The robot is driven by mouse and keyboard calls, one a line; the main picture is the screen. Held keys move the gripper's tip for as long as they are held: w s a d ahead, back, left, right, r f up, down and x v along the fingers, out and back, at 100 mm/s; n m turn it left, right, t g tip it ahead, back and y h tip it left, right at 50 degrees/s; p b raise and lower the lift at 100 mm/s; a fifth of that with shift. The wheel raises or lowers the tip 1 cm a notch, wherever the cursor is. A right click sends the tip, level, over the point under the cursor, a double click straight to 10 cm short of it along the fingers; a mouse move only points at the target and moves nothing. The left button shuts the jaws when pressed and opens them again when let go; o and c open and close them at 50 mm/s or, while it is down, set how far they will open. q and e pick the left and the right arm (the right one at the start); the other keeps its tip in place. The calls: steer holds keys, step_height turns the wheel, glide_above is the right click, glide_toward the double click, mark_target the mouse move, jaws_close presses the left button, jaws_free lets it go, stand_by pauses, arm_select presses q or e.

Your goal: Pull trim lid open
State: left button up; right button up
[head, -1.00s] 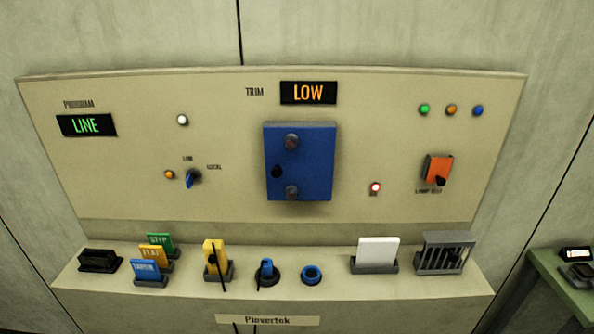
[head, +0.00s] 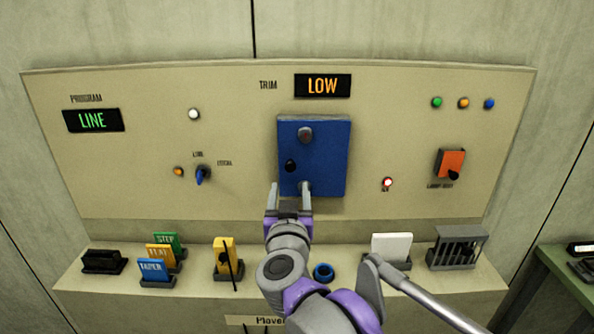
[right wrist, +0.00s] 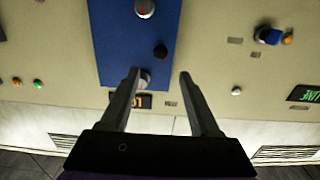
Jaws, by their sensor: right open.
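The trim lid (head: 325,150) is a blue rectangular plate on the sloped panel, below the amber LOW display (head: 322,85). It lies flat against the panel. A black knob (head: 290,166) sits at its left side, with a round grey-brown fitting (head: 306,135) near the top; the lower fitting is partly behind my finger. My right gripper (head: 289,187) is open and empty in front of the lid's lower left part. In the right wrist view the lid (right wrist: 115,40) appears turned over, and the knob (right wrist: 160,51) shows beyond and between the open fingers (right wrist: 159,72). My left gripper is out of view.
A blue selector switch (head: 202,175) stands left of the lid, a lit red lamp (head: 387,183) right of it.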

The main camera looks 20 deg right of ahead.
mark_target(290, 167)
steer(key=p+x, duration=0.1)
steer(key=x, duration=0.9)
jaws_close()
stand_by(1.2)
